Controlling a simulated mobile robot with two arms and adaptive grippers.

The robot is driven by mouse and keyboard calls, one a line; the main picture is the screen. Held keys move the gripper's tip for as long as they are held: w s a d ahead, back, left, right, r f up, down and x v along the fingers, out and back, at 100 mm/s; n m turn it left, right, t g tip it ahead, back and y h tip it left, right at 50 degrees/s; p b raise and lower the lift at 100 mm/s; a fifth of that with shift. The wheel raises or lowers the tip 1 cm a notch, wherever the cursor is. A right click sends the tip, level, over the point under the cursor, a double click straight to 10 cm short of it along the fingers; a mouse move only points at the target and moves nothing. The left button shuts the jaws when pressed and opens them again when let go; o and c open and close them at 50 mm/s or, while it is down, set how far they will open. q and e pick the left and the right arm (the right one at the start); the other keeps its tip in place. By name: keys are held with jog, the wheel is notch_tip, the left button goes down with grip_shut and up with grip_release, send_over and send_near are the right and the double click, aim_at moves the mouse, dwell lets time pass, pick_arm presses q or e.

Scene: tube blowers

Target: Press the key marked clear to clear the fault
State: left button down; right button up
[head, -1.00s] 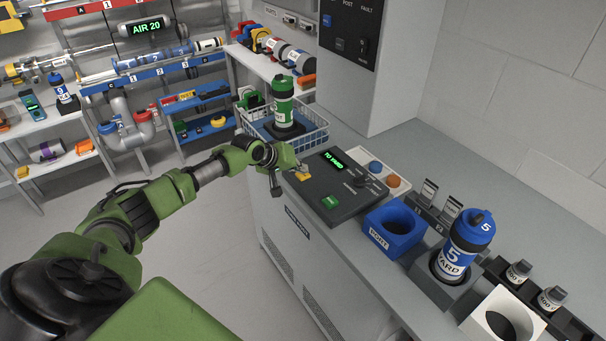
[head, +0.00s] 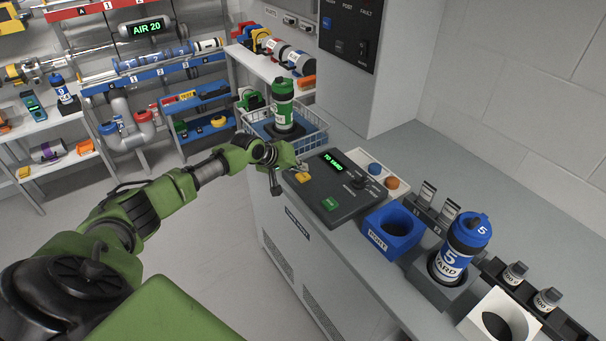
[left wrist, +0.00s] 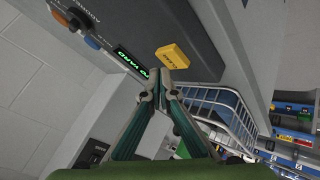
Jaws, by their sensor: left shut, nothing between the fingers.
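The control panel (head: 347,201) is a dark box on the counter with a green-lit display (head: 334,160) reading TO YARD. A yellow-orange key (head: 302,177) sits at its left corner; it also shows in the left wrist view (left wrist: 172,55), its lettering too blurred to read surely. A green key (head: 330,203) is at the panel's front. My left gripper (head: 300,167) is shut and empty, its tips beside the yellow key. In the left wrist view the fingertips (left wrist: 160,72) lie close to the key's edge; I cannot tell whether they touch. My right gripper is not in view.
A wire basket (head: 317,141) with a green carrier (head: 283,104) stands just behind my left gripper. A blue PORT holder (head: 393,232) and a blue-white YARD carrier (head: 459,246) stand to the right. A wall panel marked FAULT (head: 349,29) is above.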

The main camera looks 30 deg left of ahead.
aim_at(301, 176)
pick_arm(q)
notch_tip(301, 176, up, 5)
jog(key=p, duration=0.4)
jog(key=shift+r+p, duration=0.1)
jog(key=shift+p, duration=0.3)
dwell(0.6)
